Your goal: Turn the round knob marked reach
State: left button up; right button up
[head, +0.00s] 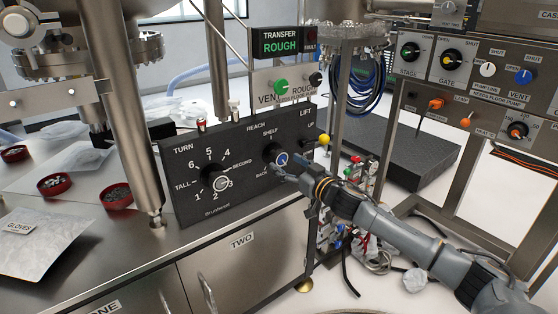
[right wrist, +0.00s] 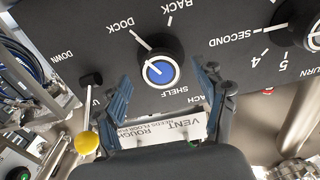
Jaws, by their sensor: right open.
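The reach knob (head: 275,154) is a round black knob with a blue cap, on the right part of a sloped black panel (head: 240,188). Labels SHELF, BACK and DOCK surround it. Contact cannot be told. My left gripper is not in view.
The TURN knob (head: 221,184) sits left on the same panel. The yellow-tipped LIFT lever (head: 324,139) is close beside my right gripper. A VENT/ROUGH panel (head: 285,88) stands behind. A steel post (head: 140,120) rises at the left.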

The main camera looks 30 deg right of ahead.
aim_at(282, 160)
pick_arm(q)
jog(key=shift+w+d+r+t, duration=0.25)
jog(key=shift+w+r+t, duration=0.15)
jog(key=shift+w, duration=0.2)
pick_arm(e)
jog(key=shift+w+a, duration=0.2)
jog(key=shift+w, duration=1.9)
